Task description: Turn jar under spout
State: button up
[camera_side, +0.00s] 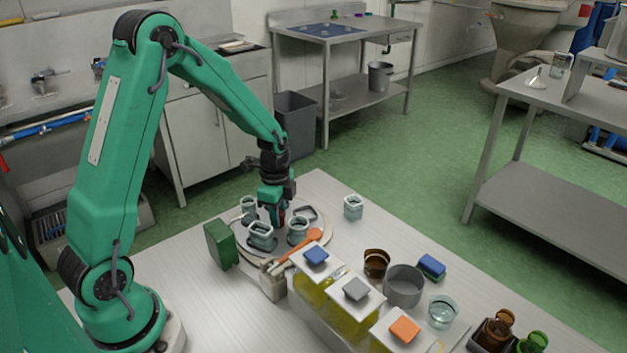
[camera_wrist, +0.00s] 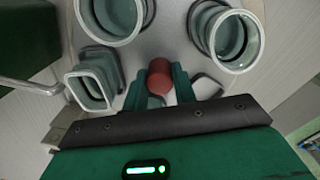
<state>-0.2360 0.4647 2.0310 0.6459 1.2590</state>
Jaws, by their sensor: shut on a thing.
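My gripper (camera_side: 278,212) points down at the middle of a round turntable (camera_side: 323,239). In the wrist view its green fingers (camera_wrist: 160,90) are shut on a red knob (camera_wrist: 158,70). In the wrist view, jars show at the top (camera_wrist: 112,15), right (camera_wrist: 228,38) and left (camera_wrist: 90,90). A thin metal tube (camera_wrist: 30,86) ends near the left jar; I cannot tell whether it is the spout.
A green block (camera_side: 220,244) stands left of the turntable. Another jar (camera_side: 353,207) stands off it to the right. Oil tanks with a blue block (camera_side: 316,254), an orange spatula (camera_side: 300,246), a grey pot (camera_side: 404,286) and brown glassware (camera_side: 376,262) crowd the front right.

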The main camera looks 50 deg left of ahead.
jog(key=shift+m, duration=2.1)
jog(key=o, duration=0.7)
jog(key=shift+c, duration=0.2)
jog(key=shift+r, duration=4)
